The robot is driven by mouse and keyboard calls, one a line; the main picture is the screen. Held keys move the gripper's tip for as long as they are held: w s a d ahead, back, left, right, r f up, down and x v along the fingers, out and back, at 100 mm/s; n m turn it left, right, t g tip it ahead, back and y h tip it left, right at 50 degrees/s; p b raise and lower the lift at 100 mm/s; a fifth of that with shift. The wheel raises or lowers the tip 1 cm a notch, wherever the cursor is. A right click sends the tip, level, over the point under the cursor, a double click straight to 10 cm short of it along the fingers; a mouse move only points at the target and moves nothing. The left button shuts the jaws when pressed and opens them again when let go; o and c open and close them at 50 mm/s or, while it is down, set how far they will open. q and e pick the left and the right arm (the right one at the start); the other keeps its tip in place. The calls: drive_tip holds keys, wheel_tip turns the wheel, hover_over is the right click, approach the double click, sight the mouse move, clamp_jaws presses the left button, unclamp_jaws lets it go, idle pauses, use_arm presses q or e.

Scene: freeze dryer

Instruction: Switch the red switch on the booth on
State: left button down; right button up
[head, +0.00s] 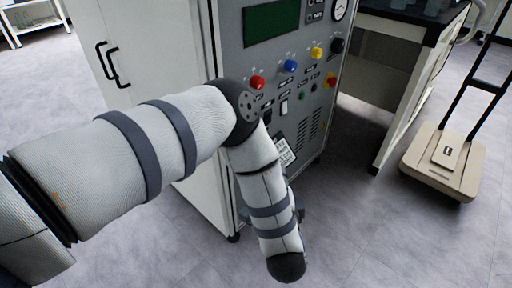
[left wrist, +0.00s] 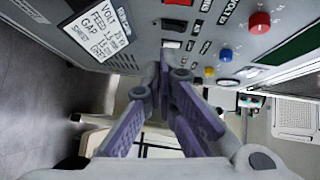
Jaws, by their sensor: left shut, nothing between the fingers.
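The booth's grey control panel (head: 228,40) faces me in the head view. A red part (left wrist: 179,2), apparently the red switch, is cut off by the top edge of the left wrist view; its position cannot be told. In the head view my arm covers that part of the panel. My left gripper (left wrist: 165,68) is shut and empty, its fingertips pointing at the panel just below a white switch (left wrist: 171,44). I cannot tell whether they touch the panel. The gripper is mostly hidden behind my arm in the head view. My right gripper is not in view.
The panel carries a red knob (head: 257,82), a blue knob (head: 290,66), a yellow knob (head: 316,53) and a dark screen (head: 271,23). A white label (left wrist: 99,32) sits beside the switches. A beige cart (head: 440,160) stands right; floor between is clear.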

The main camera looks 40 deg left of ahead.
use_arm(q)
drive_tip(key=shift+s+a+r+y, duration=0.15)
drive_tip(key=shift+s+a+y, duration=0.1)
drive_tip(key=shift+a+y, duration=0.05)
drive_tip(key=s+a+b+x, duration=0.1)
drive_tip(key=a+b+x, duration=0.1)
drive_tip(key=x, duration=1)
drive_tip(key=shift+a+f+b, duration=0.2)
drive_tip(key=shift+a+b, duration=0.05)
drive_tip(key=shift+b, duration=0.15)
